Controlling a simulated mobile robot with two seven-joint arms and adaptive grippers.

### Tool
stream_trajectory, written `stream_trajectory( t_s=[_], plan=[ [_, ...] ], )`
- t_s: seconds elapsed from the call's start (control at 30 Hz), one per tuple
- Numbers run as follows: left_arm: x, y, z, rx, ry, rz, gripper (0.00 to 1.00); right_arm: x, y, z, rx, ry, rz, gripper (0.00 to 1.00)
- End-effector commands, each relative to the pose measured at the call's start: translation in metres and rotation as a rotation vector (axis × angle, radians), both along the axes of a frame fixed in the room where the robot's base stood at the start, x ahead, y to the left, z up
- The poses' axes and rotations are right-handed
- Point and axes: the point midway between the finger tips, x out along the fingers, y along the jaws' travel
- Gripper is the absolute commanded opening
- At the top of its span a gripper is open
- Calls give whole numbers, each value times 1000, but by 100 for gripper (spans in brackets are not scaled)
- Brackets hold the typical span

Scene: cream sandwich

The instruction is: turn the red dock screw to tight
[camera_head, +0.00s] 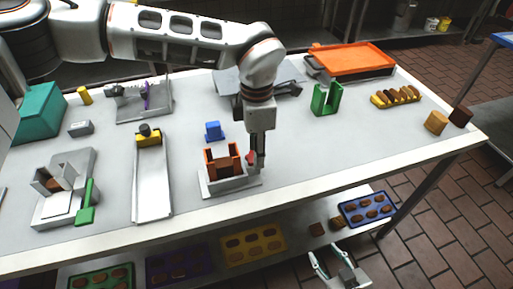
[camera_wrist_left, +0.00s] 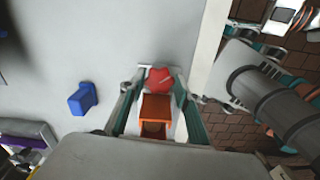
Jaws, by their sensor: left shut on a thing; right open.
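The red dock screw (camera_head: 250,157) is on the right side of the orange dock (camera_head: 211,166), which stands on a grey base plate (camera_head: 215,187). My left gripper (camera_head: 256,157) reaches down from above and is shut on the screw, partly covering it in the head view. In the left wrist view, the red screw head (camera_wrist_left: 159,80) sits between the fingertips of my left gripper (camera_wrist_left: 157,84), beyond the orange dock (camera_wrist_left: 155,110). The screw's turn angle cannot be told. My right gripper (camera_head: 338,268) is open and empty, low in front of the table.
A blue block (camera_head: 213,131) stands behind the dock; it also shows in the left wrist view (camera_wrist_left: 83,98). A white tray (camera_head: 152,182) with a yellow end lies left. A green holder (camera_head: 327,99) stands right. The front right tabletop is clear.

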Motion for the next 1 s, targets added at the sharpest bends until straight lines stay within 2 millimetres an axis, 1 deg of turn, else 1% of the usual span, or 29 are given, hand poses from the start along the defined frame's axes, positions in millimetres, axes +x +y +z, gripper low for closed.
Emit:
stream_trajectory(
  t_s=[0.03, 0.2, 0.5, 0.7, 1.0],
  plan=[
    [1, 0, 3, -1, -4, -45, 11, 0, 0, 2, 0, -1, 0, 43],
    [0, -1, 3, -2, -4, -203, 11, 1, 0, 6, -1, -2, 0, 43],
    [-1, -1, 3, -2, -5, -436, 11, 2, 0, 11, -1, -5, -1, 43],
    [-1, -1, 3, -2, -5, -534, 11, 2, 0, 13, 0, -5, -1, 43],
    [-2, -1, 3, -3, -5, -597, 11, 2, 0, 14, -1, -6, 0, 43]
  ],
)
